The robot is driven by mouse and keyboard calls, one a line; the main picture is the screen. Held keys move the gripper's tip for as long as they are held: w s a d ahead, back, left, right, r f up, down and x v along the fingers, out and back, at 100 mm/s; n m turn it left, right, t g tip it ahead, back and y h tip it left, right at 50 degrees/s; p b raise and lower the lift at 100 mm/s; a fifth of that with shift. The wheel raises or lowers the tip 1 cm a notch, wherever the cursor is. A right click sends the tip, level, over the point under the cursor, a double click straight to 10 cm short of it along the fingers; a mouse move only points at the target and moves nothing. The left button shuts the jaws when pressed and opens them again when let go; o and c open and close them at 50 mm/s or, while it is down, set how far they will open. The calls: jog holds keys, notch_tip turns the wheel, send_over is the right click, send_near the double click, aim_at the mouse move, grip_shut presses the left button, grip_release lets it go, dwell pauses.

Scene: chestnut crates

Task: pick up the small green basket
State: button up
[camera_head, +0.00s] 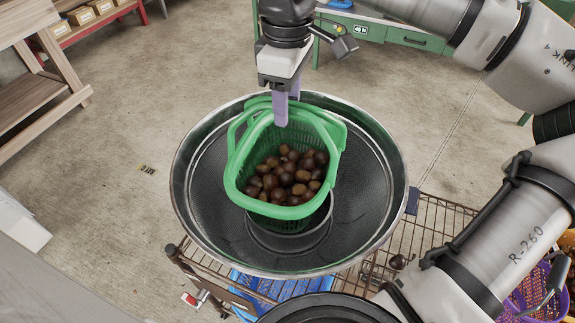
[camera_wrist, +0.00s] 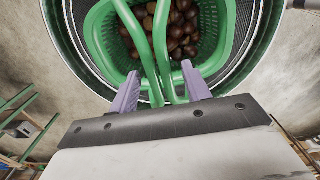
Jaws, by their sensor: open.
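The small green basket (camera_head: 244,178) is full of brown chestnuts (camera_head: 287,177) and sits over the middle of a large round dark metal pan (camera_head: 205,205). Its handles fold up toward the far side. My gripper (camera_head: 281,108) is above the far rim of the basket, fingers pointing down. In the wrist view the basket (camera_wrist: 102,38) lies ahead, and its two green handle bars run between the open lilac fingers of my gripper (camera_wrist: 160,90). The fingers stand apart on either side of the bars. Whether either finger touches a bar is unclear.
A wire rack (camera_head: 425,240) stands below the pan, with a loose chestnut (camera_head: 397,262) on it. A purple basket (camera_head: 530,295) is at the lower right. A green workbench (camera_head: 405,35) is behind, and wooden shelving (camera_head: 40,85) is at the left. Open concrete floor lies left.

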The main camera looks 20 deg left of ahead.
jog(key=shift+f, duration=0.75)
grip_shut()
jog(key=shift+r, duration=0.15)
dwell(0.7)
